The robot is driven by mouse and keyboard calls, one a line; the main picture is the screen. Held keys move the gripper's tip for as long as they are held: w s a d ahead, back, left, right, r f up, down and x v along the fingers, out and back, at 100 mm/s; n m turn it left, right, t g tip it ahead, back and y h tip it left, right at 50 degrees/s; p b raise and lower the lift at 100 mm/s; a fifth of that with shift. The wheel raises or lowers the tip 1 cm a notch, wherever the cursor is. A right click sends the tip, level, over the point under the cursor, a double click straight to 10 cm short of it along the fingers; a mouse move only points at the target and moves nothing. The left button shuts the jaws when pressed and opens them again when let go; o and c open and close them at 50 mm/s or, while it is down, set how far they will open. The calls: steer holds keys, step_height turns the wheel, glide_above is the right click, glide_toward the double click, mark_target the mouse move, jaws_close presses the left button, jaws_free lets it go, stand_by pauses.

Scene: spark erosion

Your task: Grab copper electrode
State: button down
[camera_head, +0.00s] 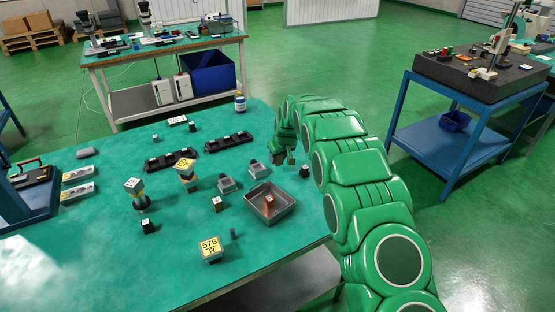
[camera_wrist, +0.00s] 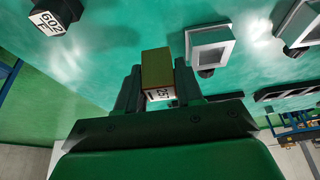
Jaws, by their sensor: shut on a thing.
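My gripper (camera_wrist: 160,92) is shut on a brown-gold electrode block (camera_wrist: 157,66) with a white label reading about 257. The block sits between both fingers, above the green table top. In the head view my gripper (camera_head: 285,158) hangs over the table's right part, and the held block is small and hard to make out there. A reddish copper-coloured block (camera_head: 269,203) stands in a grey metal tray (camera_head: 285,212) to the lower left of my gripper.
A dark block labelled 602 (camera_wrist: 62,10) lies on the table near my gripper. Two grey holders (camera_head: 227,184) (camera_head: 257,170) stand left of it.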

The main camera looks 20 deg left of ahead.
mark_target(278, 158)
steer(key=s+r, duration=0.1)
steer(key=d+r, duration=0.1)
steer(key=s+r, duration=0.1)
steer(key=r, duration=0.1)
steer(key=shift+s+d, duration=0.15)
steer(key=shift+s, duration=0.2)
steer(key=s+d+r, duration=0.4)
steer(key=s, duration=0.4)
